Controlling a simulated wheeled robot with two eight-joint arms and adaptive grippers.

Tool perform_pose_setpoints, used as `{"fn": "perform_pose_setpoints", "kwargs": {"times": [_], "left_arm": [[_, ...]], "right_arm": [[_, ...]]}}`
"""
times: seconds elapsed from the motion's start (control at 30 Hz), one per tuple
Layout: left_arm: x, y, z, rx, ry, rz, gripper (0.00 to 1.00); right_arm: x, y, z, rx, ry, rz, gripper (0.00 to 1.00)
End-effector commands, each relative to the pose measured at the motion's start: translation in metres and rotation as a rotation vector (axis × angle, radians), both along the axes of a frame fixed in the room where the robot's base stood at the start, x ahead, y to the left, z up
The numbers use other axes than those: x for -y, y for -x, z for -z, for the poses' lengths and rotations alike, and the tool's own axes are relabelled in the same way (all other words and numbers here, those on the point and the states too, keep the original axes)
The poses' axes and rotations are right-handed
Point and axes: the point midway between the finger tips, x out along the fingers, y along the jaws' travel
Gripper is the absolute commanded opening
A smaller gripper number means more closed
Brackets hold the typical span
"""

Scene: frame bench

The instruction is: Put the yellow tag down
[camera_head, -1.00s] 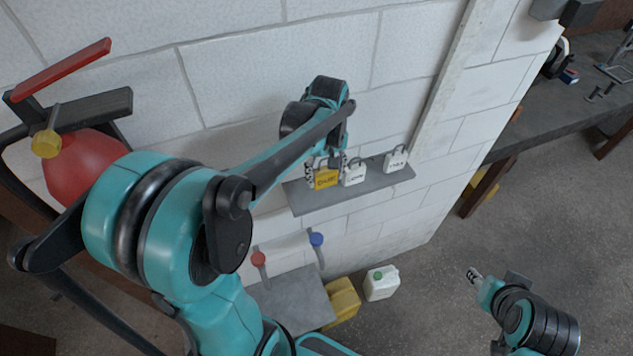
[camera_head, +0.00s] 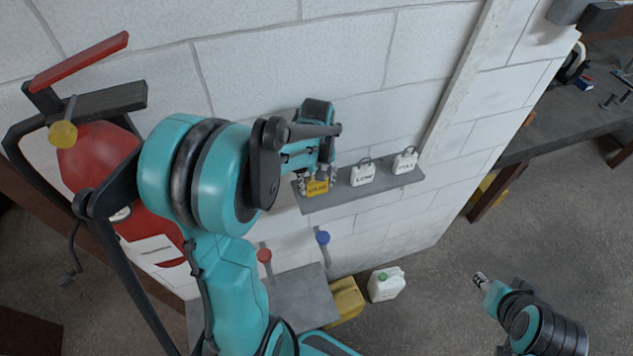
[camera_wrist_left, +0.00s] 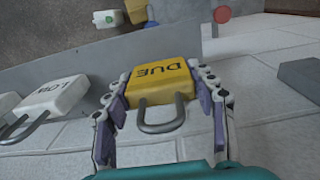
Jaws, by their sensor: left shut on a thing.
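The yellow tag (camera_head: 317,188) is a padlock-shaped block with a metal shackle. It reads "DUE" in the left wrist view (camera_wrist_left: 163,73), where its lettering appears upside down. My left gripper (camera_head: 317,181) is shut on it, one finger on each side. In the head view the tag overlaps the left end of the grey wall shelf (camera_head: 340,199). I cannot tell whether it touches the shelf. My right gripper (camera_head: 480,279) is at the lower right over the floor, away from the shelf; its jaw opening is too small to read.
Two white tags, the nearer one (camera_head: 363,174) and the "FULL" one (camera_head: 405,162), stand on the shelf to the right. Below are red (camera_head: 264,255) and blue (camera_head: 322,237) knobs, a yellow container (camera_head: 346,301) and a white jug (camera_head: 386,284). A fire extinguisher (camera_head: 95,155) is at left.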

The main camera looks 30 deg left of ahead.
Motion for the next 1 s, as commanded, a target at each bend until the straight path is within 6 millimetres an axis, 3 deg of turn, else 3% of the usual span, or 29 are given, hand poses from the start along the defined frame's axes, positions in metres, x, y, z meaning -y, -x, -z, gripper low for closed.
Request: {"fn": "perform_pose_setpoints", "kwargs": {"times": [0.07, 0.1, 0.17, 0.57, 1.0], "left_arm": [[0.0, 0.0, 0.004, 0.0, 0.0, 0.0, 0.27], [0.0, 0.0, 0.003, 0.0, 0.0, 0.0, 0.67], [0.0, 0.0, 0.003, 0.0, 0.0, 0.0, 0.77], [0.0, 0.0, -0.004, 0.0, 0.0, 0.0, 0.77], [0.0, 0.0, -0.093, 0.0, 0.0, 0.0, 0.77]], "right_arm": [[0.0, 0.0, 0.004, 0.0, 0.0, 0.0, 0.4], [0.0, 0.0, 0.003, 0.0, 0.0, 0.0, 0.4], [0.0, 0.0, 0.003, 0.0, 0.0, 0.0, 0.4], [0.0, 0.0, -0.003, 0.0, 0.0, 0.0, 0.4], [0.0, 0.0, -0.005, 0.0, 0.0, 0.0, 0.4]]}}
